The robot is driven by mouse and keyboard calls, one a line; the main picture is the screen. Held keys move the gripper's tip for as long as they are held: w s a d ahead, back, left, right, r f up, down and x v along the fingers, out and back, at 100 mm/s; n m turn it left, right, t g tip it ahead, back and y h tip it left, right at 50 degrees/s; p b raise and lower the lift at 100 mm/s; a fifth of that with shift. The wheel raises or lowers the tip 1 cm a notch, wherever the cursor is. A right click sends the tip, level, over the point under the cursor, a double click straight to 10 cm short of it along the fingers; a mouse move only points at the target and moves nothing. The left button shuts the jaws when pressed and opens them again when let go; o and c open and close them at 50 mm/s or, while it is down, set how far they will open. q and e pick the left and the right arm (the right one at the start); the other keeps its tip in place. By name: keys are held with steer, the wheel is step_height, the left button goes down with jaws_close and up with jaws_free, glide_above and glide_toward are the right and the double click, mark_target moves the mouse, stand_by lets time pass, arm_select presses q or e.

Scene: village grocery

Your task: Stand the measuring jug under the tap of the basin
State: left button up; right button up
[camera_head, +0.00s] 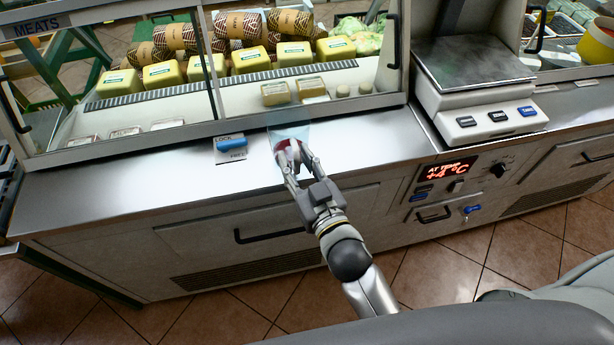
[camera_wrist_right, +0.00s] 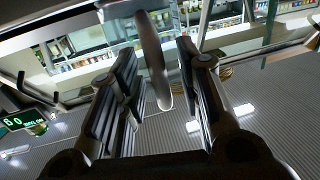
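A clear, bluish measuring jug (camera_head: 293,131) stands on the steel counter against the front of the glass display case. Its red handle (camera_head: 287,147) faces me. My right gripper (camera_head: 292,163) reaches this handle from the front. In the right wrist view, the jug handle (camera_wrist_right: 153,62) looks grey and lies between the two fingers (camera_wrist_right: 158,80). Gaps show on both sides of it, so the fingers are open around the handle. The clear jug body (camera_wrist_right: 120,30) shows only partly behind it. My left gripper, the tap and the basin are not in view.
A blue lock lever (camera_head: 232,144) is on the counter just left of the jug. A weighing scale (camera_head: 474,80) stands at the right. The glass case (camera_head: 190,128) holds cheeses and packets. The steel counter (camera_head: 140,190) is clear at left and between jug and scale.

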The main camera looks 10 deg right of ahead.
steer(key=s+d+b, duration=0.2)
steer(key=s, duration=0.9)
steer(key=shift+s+d, duration=0.15)
steer(key=shift+s, duration=0.2)
steer(key=s+f+g, duration=0.2)
steer(key=f+g, duration=0.1)
steer(key=f, duration=1)
steer(key=s+d+f+n+g, duration=0.1)
steer(key=s+f+g, duration=0.2)
steer(key=f, duration=0.9)
steer(key=s+f+g, duration=0.2)
steer(key=f+g, duration=0.1)
steer(key=f, duration=1)
steer(key=s+d+f+g+h, duration=0.2)
steer(key=s+d+f+g, duration=0.2)
steer(key=s+f, duration=0.6)
step_height(320, 180, down, 3)
steer(key=shift+s+d+r, duration=0.1)
steer(key=shift+s+d, duration=0.05)
steer(key=shift+d, duration=0.85)
steer(key=shift+o, duration=0.5)
steer(key=s+d+f+g+h, duration=0.1)
steer(key=s+d+f+g, duration=0.2)
steer(key=s+d+f, duration=0.3)
steer(key=s, duration=0.4)
steer(key=shift+s+m+g, duration=0.25)
steer(key=shift+m+g, duration=0.05)
steer(key=shift+m, duration=0.1)
steer(key=shift+d, duration=0.1)
steer(key=shift+w, duration=0.1)
